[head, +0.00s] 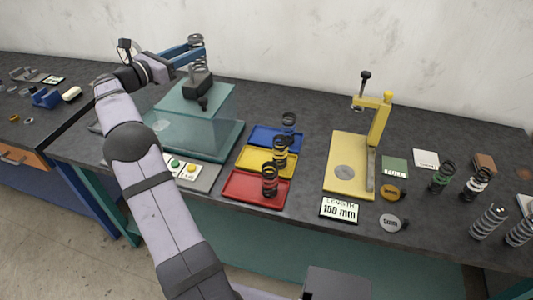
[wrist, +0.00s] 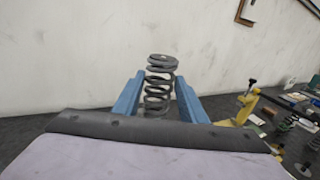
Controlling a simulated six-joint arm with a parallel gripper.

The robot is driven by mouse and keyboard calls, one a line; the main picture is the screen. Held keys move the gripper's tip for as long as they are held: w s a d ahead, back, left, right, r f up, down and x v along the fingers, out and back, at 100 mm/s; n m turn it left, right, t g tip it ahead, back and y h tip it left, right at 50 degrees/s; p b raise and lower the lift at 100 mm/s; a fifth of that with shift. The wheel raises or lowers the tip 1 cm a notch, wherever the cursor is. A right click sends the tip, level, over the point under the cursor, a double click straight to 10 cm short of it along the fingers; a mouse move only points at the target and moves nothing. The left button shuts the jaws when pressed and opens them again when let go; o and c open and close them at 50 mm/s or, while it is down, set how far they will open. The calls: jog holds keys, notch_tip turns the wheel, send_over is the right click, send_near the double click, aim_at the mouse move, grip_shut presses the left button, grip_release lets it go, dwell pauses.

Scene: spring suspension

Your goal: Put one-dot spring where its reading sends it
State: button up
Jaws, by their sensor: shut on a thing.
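My gripper (head: 194,51) is raised at the back left, its blue fingers shut around a dark grey spring (head: 196,40). The wrist view shows this spring (wrist: 160,90) upright between the fingers; I make out no dots on it. Below it stands a clear teal case (head: 195,108) with a dark block (head: 197,86) at its top. A red tray (head: 238,188), a yellow tray (head: 250,159) and a blue tray (head: 263,136) each have a dark spring standing at their right side. The yellow gauge stand (head: 345,150) has an empty round pad; the card (head: 340,209) reads LENGTH 150 mm.
Several springs stand at the right, including one with green (head: 442,177). Two discs, orange (head: 389,193) and grey (head: 390,222), lie near the stand. Bare bench lies between the trays and the stand.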

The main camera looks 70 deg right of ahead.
jog(key=s+a+f+m+g+y, duration=0.1)
jog(key=s+a+f, duration=0.2)
jog(key=s+f, duration=0.55)
jog(key=s+a+f+m+g, duration=0.15)
jog(key=s+a+f, duration=0.25)
jog(key=s+f, duration=0.5)
jog(key=shift+n, duration=0.25)
jog(key=shift+s+f+p, duration=0.15)
jog(key=shift+f+p, duration=0.15)
jog(key=shift+f, duration=1.2)
jog(key=shift+s+f+p, duration=0.2)
jog(key=shift+f+p, duration=0.05)
jog(key=shift+f, duration=1.2)
jog(key=shift+s+f+p, duration=0.15)
jog(key=shift+f+p, duration=0.15)
jog(key=shift+f, duration=1.2)
jog(key=shift+f, duration=0.1)
jog(key=shift+f, duration=0.15)
jog(key=o, duration=1.2)
